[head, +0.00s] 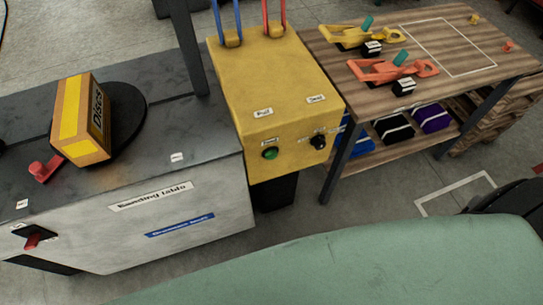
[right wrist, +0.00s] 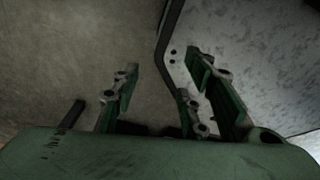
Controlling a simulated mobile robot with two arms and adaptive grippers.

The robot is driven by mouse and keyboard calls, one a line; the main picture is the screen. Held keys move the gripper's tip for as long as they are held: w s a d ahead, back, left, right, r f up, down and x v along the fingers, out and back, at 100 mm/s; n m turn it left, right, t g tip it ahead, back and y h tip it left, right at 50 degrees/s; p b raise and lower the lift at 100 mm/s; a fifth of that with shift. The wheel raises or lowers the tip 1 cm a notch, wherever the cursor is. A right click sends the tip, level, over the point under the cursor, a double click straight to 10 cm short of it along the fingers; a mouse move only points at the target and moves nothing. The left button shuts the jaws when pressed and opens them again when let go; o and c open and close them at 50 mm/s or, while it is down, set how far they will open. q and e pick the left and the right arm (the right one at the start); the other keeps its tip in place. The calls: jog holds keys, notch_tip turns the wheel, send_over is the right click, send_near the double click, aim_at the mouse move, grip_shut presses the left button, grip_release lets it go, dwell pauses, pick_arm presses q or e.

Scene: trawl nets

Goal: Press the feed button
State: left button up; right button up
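A yellow machine box (head: 270,90) stands in the middle of the head view. On its front face is a green button (head: 270,153) in a dark ring, with a small white label just above it that is too small to read surely. A black knob (head: 318,142) sits to the right of the button. My right gripper (right wrist: 163,85) shows only in the right wrist view, with its green fingers apart and nothing between them. The button is not visible in that view. My left gripper is in neither view.
A grey banding table (head: 190,120) on the left bears an orange box (head: 82,120) and a red lever (head: 45,168). A red switch (head: 35,240) is on its front. A wooden bench (head: 470,45) with yellow and red tools stands right. Grey floor lies in front of the yellow box.

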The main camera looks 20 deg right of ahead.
grip_shut()
jog(key=shift+d, duration=0.1)
dwell(1.3)
